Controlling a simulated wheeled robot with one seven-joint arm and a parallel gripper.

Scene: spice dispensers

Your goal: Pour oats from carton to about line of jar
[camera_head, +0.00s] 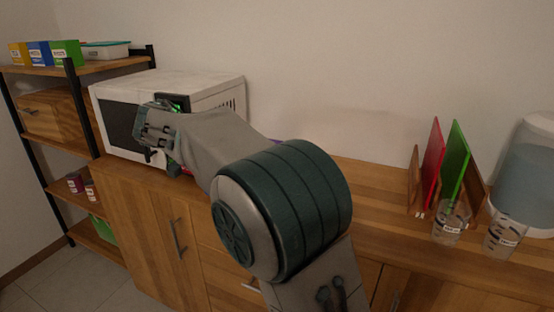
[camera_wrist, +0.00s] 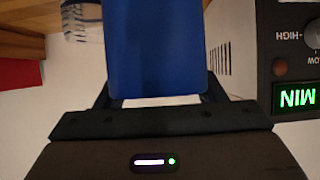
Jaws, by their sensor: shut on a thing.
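My gripper (camera_wrist: 158,92) is shut on a blue box-shaped thing (camera_wrist: 155,45), seen in the wrist view between its two fingers. It looks like a carton, but no label shows and I cannot tell its contents. In the head view my arm hides most of the gripper and the carton, in front of the microwave. I cannot tell which is the jar.
The white microwave (camera_head: 205,92) is close to my gripper; its dial and lit MIN display (camera_wrist: 297,97) show at the wrist view's right. Red and green boards (camera_head: 456,160) stand behind the cups. A large clear container (camera_head: 530,170) is far right. Yellow, blue and green boxes (camera_head: 40,53) sit on the shelf.

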